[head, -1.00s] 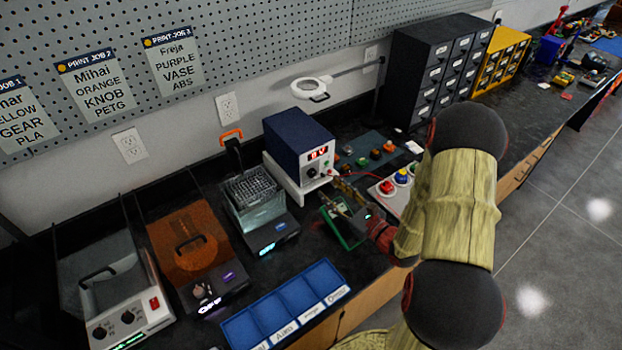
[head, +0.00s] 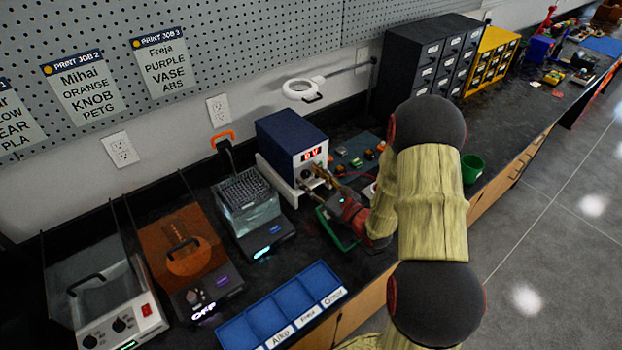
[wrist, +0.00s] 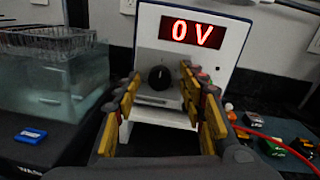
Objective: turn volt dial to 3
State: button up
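The power supply (head: 292,145) is a blue and white box on the bench. Its red display (wrist: 192,32) reads 0 V in the wrist view. The volt dial (wrist: 159,77) is a black round knob below the display, with a pale mark near its top. My gripper (wrist: 160,80) is open, its yellow-padded fingers spread left and right of the knob in the picture, with gaps on both sides.
A clear tank with a wire basket (head: 248,200) stands left of the supply. A red cable (wrist: 262,135) and small coloured parts lie to the right. A green tray (head: 340,232) is under my arm. Blue bins (head: 285,305) are in front.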

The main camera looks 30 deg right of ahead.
jog(key=shift+c, duration=1.1)
jog(key=c, duration=0.7)
grip_shut()
jog(key=shift+m, duration=0.3)
jog(key=m+p, duration=0.4)
jog(key=m, duration=0.1)
jog(key=shift+r+p, duration=0.1)
jog(key=shift+p, duration=0.2)
jog(key=m+p, duration=0.3)
jog(key=m, duration=0.3)
jog(key=shift+t+p, duration=0.3)
jog(key=shift+t, duration=0.1)
jog(key=shift+d+f+m, duration=0.1)
jog(key=shift+f+m, duration=0.1)
jog(key=shift+m, duration=0.2)
jog(key=o, duration=1)
grip_release()
